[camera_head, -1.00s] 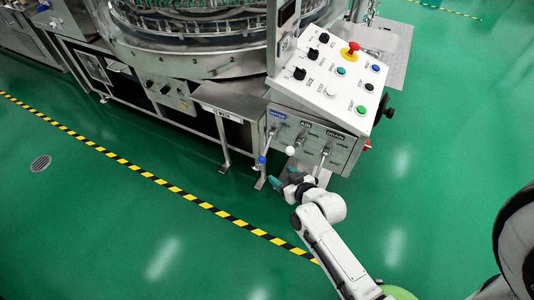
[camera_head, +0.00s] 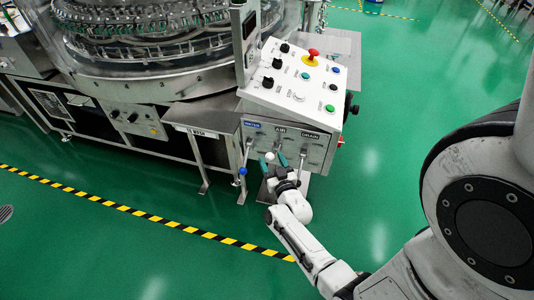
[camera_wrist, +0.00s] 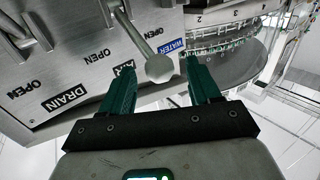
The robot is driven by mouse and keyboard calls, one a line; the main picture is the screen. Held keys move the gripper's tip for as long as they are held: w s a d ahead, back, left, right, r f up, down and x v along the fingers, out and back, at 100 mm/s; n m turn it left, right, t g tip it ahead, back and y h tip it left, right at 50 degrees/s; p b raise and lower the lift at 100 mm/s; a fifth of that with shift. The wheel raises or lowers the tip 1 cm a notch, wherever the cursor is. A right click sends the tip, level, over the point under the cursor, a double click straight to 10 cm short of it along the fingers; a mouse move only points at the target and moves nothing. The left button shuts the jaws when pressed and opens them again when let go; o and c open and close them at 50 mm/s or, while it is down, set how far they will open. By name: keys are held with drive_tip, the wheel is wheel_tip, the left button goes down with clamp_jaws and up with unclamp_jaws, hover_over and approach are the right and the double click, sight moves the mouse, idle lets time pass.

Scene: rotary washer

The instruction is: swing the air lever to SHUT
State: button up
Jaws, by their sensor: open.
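The air lever is a metal rod with a pale ball knob (camera_head: 269,156) on the front of the control box, below the AIR label (camera_head: 280,130). In the wrist view its knob (camera_wrist: 160,68) hangs between the two green fingertips, with a gap on each side. My gripper (camera_head: 275,158) is open; it also shows in the wrist view (camera_wrist: 159,75). It is not shut on the knob. An OPEN mark (camera_wrist: 97,55) shows near the AIR label in the wrist view. I cannot make out a SHUT mark.
The drain lever (camera_head: 304,158) is close on the right. Above is the sloped button panel (camera_head: 300,80) with a red emergency stop (camera_head: 313,54). Green floor is open in front.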

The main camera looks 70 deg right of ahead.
drive_tip(key=x, duration=0.4)
drive_tip(key=shift+w+d, duration=0.2)
drive_tip(key=shift+d, duration=0.05)
clamp_jaws()
idle(0.4)
